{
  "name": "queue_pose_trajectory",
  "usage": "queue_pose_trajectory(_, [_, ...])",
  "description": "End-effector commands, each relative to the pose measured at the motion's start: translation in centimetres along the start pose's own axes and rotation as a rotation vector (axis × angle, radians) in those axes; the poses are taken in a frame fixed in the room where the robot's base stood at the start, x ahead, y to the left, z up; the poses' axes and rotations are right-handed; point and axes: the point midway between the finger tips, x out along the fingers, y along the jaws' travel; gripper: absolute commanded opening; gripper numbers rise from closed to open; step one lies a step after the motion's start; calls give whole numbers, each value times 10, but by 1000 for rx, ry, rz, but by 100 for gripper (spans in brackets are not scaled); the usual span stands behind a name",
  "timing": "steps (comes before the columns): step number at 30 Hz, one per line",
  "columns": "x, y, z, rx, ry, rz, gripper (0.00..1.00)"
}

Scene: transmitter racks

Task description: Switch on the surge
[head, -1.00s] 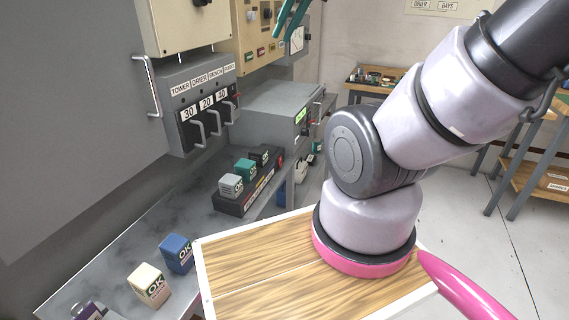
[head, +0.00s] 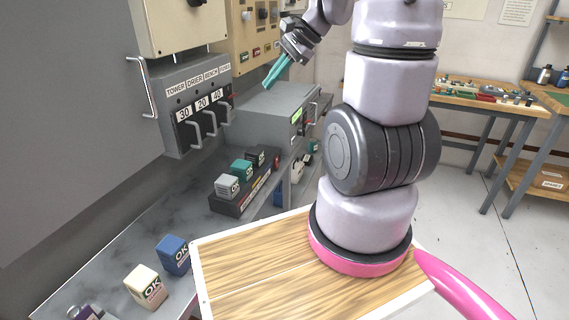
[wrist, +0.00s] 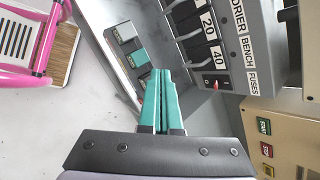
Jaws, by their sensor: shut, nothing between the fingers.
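No label reading "surge" is legible, so I cannot tell which part it is. A grey switch box (head: 190,98) on the wall at left carries the labels TOWER, DRIER, BENCH and FUSES. It has handles (head: 211,122) under the numbers 30, 20 and 40. In the wrist view, a small red lever (wrist: 215,85) shows by the 40. My gripper (head: 267,86) has teal fingers, shut and empty, in front of the beige panel and above the grey instrument. In the wrist view the shut fingers (wrist: 160,72) point towards the box's lower edge, apart from it.
A black strip (head: 228,206) on the bench holds grey, teal and black blocks. A grey instrument (head: 270,108) with a green display stands behind it. Blue (head: 173,255) and cream (head: 146,287) OK blocks lie nearer. A beige panel (wrist: 285,125) has START and STOP buttons.

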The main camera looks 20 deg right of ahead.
Motion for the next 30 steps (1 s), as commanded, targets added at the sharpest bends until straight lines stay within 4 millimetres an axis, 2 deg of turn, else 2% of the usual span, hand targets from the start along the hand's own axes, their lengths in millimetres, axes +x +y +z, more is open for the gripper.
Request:
queue_pose_trajectory(1, [9,1,-13,60,-10,-1,0])
queue_pose_trajectory(8, [41,7,-67,309,-35,-35,0])
queue_pose_trajectory(14, [69,21,-119,522,-32,-68,0])
queue_pose_trajectory(24, [113,71,-208,860,22,-125,0])
queue_pose_trajectory(30, [128,98,-243,984,61,-152,0])
